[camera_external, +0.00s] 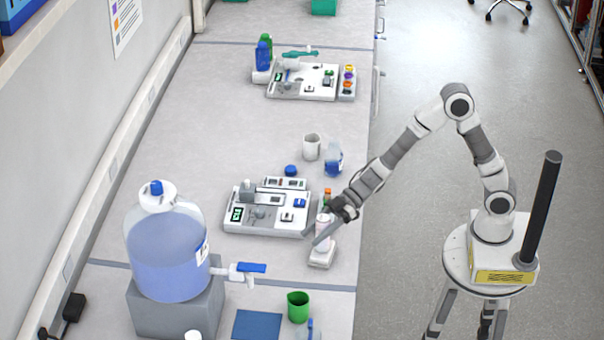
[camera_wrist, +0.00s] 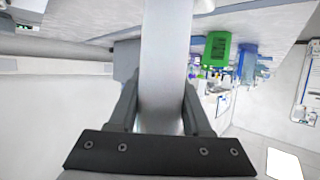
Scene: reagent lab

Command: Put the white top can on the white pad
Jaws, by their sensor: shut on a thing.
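My gripper (camera_external: 323,231) is at the right edge of the bench and shut on a pale can. In the wrist view the can (camera_wrist: 165,65) stands as a smooth grey-white column between the two dark fingers of my gripper (camera_wrist: 161,112). In the external view the can (camera_external: 323,222) is upright or nearly so and partly hidden by the fingers. The white pad (camera_external: 320,262) lies on the bench directly below it. I cannot tell whether the can's base touches the pad.
A white instrument tray (camera_external: 268,226) is close on the left. Behind it are a white mug (camera_external: 312,147), a blue-labelled bottle (camera_external: 333,160) and a blue cap (camera_external: 291,170). A large carboy (camera_external: 168,255) with a tap, a green cup (camera_external: 298,306) and a blue mat (camera_external: 257,325) are in front.

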